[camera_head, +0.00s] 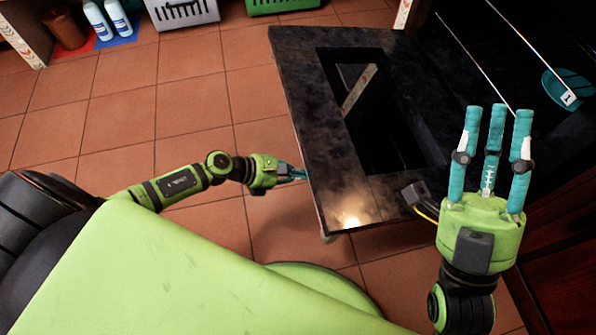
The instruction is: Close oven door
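The oven door (300,95) is a black, marbled panel with a rectangular window, swung down open and roughly level over the floor. My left gripper (298,173) is low at the door's left edge, with its teal fingertips close to or just under that edge. I cannot tell whether they touch it or how wide they are. My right gripper (493,120) is above the right side of the door, in front of the dark oven opening (450,60). Its three teal fingers point away from me, are spread apart and hold nothing.
A teal bowl (556,88) with a white tag sits at the right by the oven, near thin metal rods (475,62). At the back are crates (182,12), blue-and-white bottles (97,20) and a brown pot (64,30). The tiled floor (115,115) on the left is clear.

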